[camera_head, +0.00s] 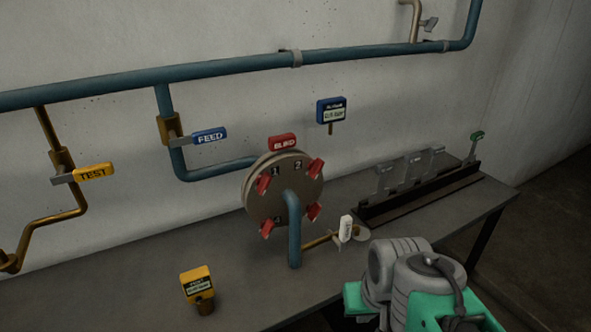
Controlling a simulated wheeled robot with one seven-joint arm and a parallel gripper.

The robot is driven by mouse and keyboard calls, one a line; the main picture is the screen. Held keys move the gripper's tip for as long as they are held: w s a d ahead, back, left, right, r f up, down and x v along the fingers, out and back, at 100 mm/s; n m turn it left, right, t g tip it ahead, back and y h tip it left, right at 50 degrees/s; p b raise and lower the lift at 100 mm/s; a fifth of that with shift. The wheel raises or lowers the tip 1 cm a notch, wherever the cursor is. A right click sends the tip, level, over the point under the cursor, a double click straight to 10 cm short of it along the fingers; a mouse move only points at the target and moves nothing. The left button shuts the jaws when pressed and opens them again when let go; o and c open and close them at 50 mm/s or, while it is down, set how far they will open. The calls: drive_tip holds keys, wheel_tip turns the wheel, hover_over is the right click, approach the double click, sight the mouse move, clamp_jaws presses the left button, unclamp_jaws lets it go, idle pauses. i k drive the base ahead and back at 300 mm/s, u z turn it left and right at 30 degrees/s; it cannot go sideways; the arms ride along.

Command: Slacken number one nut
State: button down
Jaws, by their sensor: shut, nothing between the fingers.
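A round grey flange (257,205) faces me on the blue pipe, with a red tag marked BLIND (283,142) on its top edge. Red nuts sit around its face. The number one nut (264,184) is at the upper left, beside a "1" label. The number two nut (316,168) is at the upper right. Another red nut (267,229) is at the lower left by a label that seems to read "4", and one more (314,211) at the lower right, its number not readable. My arm shows at the lower right, apart from the flange; my gripper's fingers are not visible.
A blue elbow pipe (293,230) drops before the flange to the bench (120,300). A white-tagged valve (346,228) is right of it. A yellow gauge (197,287) stands at front left. A dark rack (420,192) with grey plates is at right. FEED (209,136) and TEST (92,172) handles are left.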

sight(263, 182)
drive_tip(key=k, duration=0.5)
drive_tip(key=u, duration=1.5)
drive_tip(key=i, duration=0.55)
drive_tip(key=z, duration=0.1)
